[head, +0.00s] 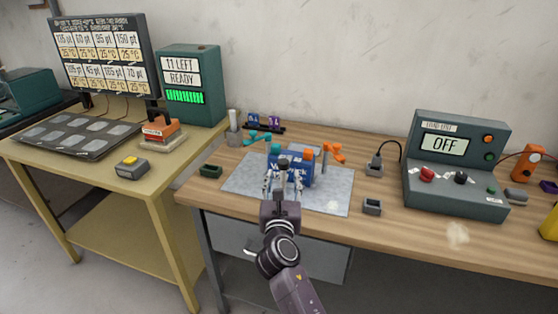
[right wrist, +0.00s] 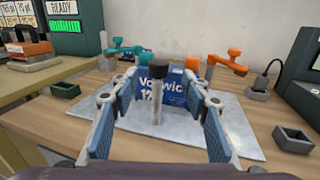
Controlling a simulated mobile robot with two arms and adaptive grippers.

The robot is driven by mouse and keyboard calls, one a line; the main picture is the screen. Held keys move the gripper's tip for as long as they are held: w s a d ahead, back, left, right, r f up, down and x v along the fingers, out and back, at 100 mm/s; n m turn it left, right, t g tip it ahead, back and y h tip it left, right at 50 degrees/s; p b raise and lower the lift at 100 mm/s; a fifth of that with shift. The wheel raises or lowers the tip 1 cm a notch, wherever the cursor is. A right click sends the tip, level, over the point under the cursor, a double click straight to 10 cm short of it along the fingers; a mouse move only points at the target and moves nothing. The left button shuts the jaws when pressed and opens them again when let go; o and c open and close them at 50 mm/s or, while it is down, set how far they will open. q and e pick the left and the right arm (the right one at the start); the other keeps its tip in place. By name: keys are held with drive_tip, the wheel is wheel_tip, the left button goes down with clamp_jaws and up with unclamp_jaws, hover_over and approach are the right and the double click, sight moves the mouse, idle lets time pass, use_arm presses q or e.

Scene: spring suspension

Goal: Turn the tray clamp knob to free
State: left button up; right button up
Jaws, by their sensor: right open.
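My right gripper (head: 283,186) is open over the grey metal plate (head: 236,187) on the wooden bench; its two blue-padded fingers also show in the right wrist view (right wrist: 160,92). Between the fingers in that view stands a grey post with a black top (right wrist: 157,98). I cannot tell for sure whether this is the tray clamp knob. The pads appear apart from it on both sides. A blue box (right wrist: 178,88) with white lettering is behind the post; it also shows in the head view (head: 300,170). My left gripper is not in view.
A teal arm-like piece (head: 257,137) and an orange one (head: 333,152) stand behind the plate. Small dark trays (head: 211,171) and (head: 372,206) sit beside it. A control box (head: 455,165) reading OFF stands right. A yellow table (head: 110,185) is left.

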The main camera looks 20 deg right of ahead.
sight(283, 165)
drive_tip(key=x, duration=0.5)
drive_tip(key=shift+w+r, duration=0.1)
drive_tip(key=shift+w, duration=0.05)
drive_tip(key=shift+w+d, duration=0.1)
drive_tip(key=shift+w, duration=0.25)
drive_tip(key=shift+w+r, duration=0.1)
drive_tip(key=c, duration=1.2)
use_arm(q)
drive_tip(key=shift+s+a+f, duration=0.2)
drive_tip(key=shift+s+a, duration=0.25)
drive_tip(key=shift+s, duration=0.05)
use_arm(e)
clamp_jaws()
